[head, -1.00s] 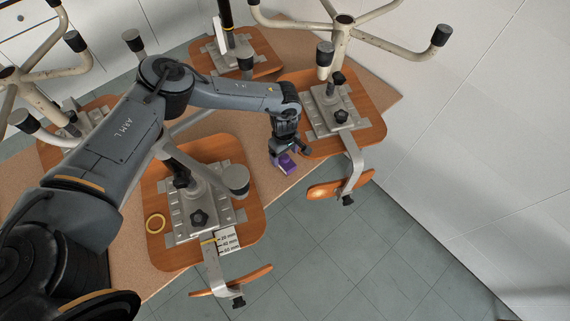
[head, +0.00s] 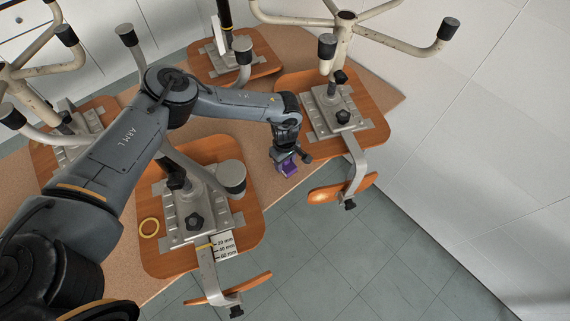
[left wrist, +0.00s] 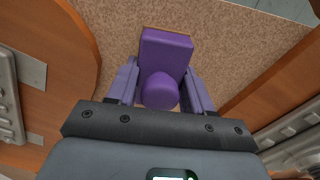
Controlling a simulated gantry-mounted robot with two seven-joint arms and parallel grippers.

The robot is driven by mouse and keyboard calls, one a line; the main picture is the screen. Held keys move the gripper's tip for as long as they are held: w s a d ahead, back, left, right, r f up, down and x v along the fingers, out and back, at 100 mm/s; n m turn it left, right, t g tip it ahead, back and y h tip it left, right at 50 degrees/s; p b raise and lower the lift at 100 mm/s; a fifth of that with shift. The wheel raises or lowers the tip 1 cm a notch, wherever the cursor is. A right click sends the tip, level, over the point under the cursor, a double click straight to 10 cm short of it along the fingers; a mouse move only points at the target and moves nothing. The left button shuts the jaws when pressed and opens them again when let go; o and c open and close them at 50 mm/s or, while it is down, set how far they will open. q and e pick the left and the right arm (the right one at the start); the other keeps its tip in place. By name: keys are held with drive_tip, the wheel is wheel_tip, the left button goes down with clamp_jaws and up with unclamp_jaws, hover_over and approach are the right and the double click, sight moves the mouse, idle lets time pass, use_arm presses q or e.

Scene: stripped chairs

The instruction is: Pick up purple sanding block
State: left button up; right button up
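The purple sanding block (head: 288,168) is at the right front edge of the brown worktop in the head view, partly covered by my left gripper (head: 284,158). In the left wrist view the block (left wrist: 165,48) is a flat purple body with a round knob on the near side. The left gripper's fingers (left wrist: 161,82) stand on both sides of the knob, with narrow gaps, and look open; contact is not visible. The block appears to rest on the worktop. My right gripper is in neither view.
Wooden chair seats with metal plates stand around the worktop, one (head: 338,122) just right of my gripper and one (head: 160,195) at the front left. The tiled floor beyond the edge is clear.

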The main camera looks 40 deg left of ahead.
use_arm(q)
drive_tip(key=c, duration=0.4)
drive_tip(key=shift+r, duration=0.1)
drive_tip(key=shift+r+p, duration=0.5)
drive_tip(key=shift+p, duration=0.1)
wheel_tip(320, 180, up, 4)
drive_tip(key=p, duration=0.3)
drive_tip(key=shift+f, duration=0.25)
drive_tip(key=shift+s+d+r+p, duration=0.1)
drive_tip(key=shift+d+r+p, duration=0.8)
drive_tip(key=shift+d, duration=1.05)
drive_tip(key=shift+w+d+r+p, duration=0.1)
drive_tip(key=shift+d+r+p, duration=0.55)
drive_tip(key=shift+d+r, duration=0.9)
drive_tip(key=shift+s+d+r+p, duration=0.1)
drive_tip(key=shift+d+r+p, duration=0.6)
drive_tip(key=shift+d, duration=1.65)
